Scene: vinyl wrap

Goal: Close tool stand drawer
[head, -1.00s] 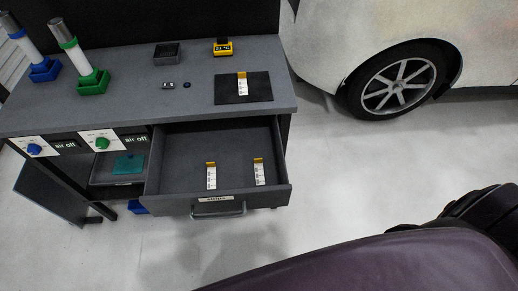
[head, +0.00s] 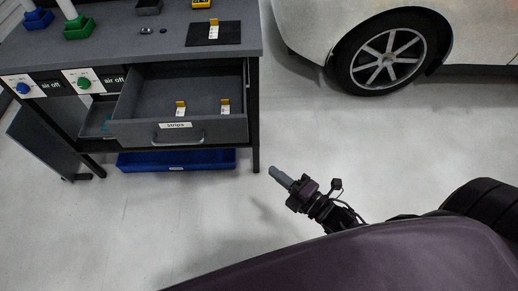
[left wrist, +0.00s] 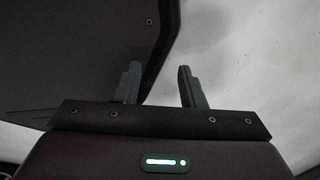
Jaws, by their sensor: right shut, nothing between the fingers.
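The tool stand (head: 80,60) is at the upper left of the head view. Its grey drawer (head: 215,131), labelled "strips", is pulled out toward me, with a bar handle (head: 180,138) on its front.
A blue tray (head: 180,161) sits low under the drawer. The stand top holds a black mat (head: 214,38) with another strip, and green (head: 79,29) and blue (head: 38,20) holders. A white car (head: 310,35) stands at the upper right. The floor between is clear.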

